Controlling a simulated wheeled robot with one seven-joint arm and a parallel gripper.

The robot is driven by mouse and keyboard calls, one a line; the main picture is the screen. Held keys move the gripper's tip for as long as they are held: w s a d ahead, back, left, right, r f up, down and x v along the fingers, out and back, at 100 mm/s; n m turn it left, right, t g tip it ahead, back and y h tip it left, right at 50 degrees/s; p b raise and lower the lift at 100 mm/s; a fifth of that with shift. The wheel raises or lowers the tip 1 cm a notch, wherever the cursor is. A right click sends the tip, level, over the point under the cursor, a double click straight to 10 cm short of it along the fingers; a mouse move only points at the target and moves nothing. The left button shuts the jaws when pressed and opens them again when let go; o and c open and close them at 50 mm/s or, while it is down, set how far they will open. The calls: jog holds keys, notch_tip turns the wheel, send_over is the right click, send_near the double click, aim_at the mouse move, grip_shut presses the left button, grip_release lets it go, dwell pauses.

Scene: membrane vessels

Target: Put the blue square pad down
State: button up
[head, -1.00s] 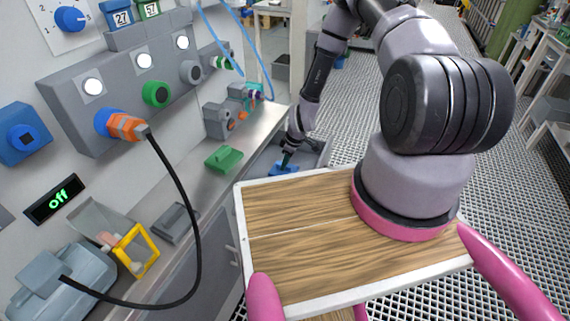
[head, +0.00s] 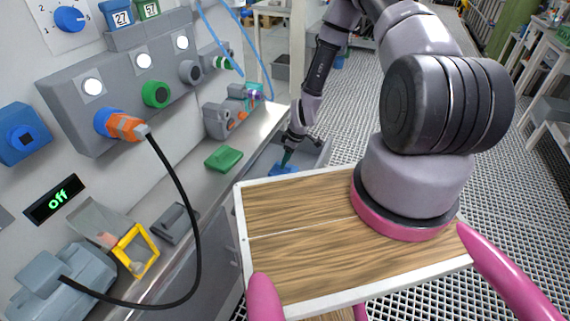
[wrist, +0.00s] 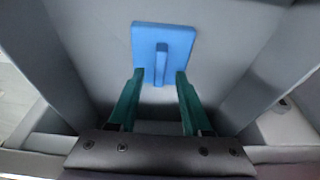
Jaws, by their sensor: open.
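The blue square pad (wrist: 142,50) lies flat on the grey floor of a drawer or bin, with its raised grip bar facing up in the wrist view. In the head view the blue pad (head: 283,169) shows partly, low in the grey open bin (head: 318,152) beyond my wooden deck. My gripper (wrist: 154,82) is open, its two green fingers standing apart on either side of the pad's bar and short of it, with nothing between them. In the head view my gripper (head: 287,157) is just above the pad.
A green pad (head: 224,158) lies on the grey counter left of the bin. A wall panel with knobs, lights and an orange plug (head: 124,126) with a black cable is at left. A yellow frame (head: 136,251) stands at the counter's near end. Bin walls rise close around my gripper.

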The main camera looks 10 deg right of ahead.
jog(key=v, duration=1)
jog(key=d+r+m+t+h, duration=0.1)
jog(key=d+r+m, duration=0.15)
jog(key=r, duration=1.25)
jog(key=d+r+m+t, duration=0.1)
jog(key=r+m, duration=0.3)
jog(key=r, duration=1.2)
jog(key=s+r+m+t, duration=0.3)
jog(key=s+r+m, duration=0.5)
jog(key=s+r, duration=1.2)
jog(key=shift+v, duration=0.8)
jog(key=shift+w+a+r+m, duration=0.1)
jog(key=shift+a+m, duration=0.1)
jog(key=shift+m, duration=0.05)
